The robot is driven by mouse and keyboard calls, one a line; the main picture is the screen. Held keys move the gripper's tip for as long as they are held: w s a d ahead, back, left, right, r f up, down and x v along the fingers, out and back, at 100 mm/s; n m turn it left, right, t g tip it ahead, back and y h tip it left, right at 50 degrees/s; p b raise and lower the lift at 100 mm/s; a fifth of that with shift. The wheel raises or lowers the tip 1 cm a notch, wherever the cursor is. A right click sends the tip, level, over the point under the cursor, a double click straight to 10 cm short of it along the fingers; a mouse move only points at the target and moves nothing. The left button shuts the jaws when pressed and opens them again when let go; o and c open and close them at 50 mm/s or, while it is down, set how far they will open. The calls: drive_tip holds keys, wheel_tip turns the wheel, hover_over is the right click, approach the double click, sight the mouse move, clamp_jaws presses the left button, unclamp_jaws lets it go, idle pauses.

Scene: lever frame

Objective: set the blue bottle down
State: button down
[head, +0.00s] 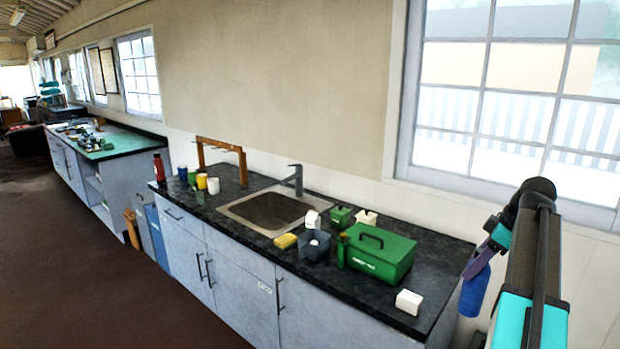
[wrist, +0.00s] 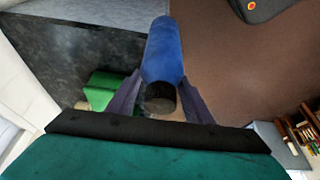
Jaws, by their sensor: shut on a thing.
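The blue bottle (head: 474,292) is at the right of the head view, beside the right end of the counter. My gripper (head: 482,258) is shut on it, purple fingers on either side of its upper part. In the wrist view, the blue bottle (wrist: 163,50) lies between the two fingers of my gripper (wrist: 161,84), its dark end towards the camera. The dark countertop (head: 440,262) is near the bottle; no contact between them can be made out. The bottle's lower end is partly against the wall in the head view.
A sink (head: 268,210) is in the middle. The countertop right of the toolbox is mostly free.

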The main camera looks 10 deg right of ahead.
drive_tip(key=w+a+f+m+h+b, duration=0.1)
drive_tip(key=w+a+f+m+b, duration=0.1)
drive_tip(key=a, duration=1.2)
drive_tip(key=w+a+f+m+h+b, duration=0.1)
drive_tip(key=w+a+f, duration=0.4)
drive_tip(key=a, duration=1)
drive_tip(key=w+a+f+m+t+b, duration=0.1)
drive_tip(key=w+a+f+m+b, duration=0.2)
drive_tip(key=w+a, duration=0.4)
drive_tip(key=a+m, duration=0.1)
drive_tip(key=a, duration=0.6)
drive_tip(key=shift+w+a+f+m+h, duration=0.2)
drive_tip(key=shift+w+f+m+h, duration=0.1)
drive_tip(key=shift+f+h, duration=0.1)
drive_tip(key=shift+s, duration=0.15)
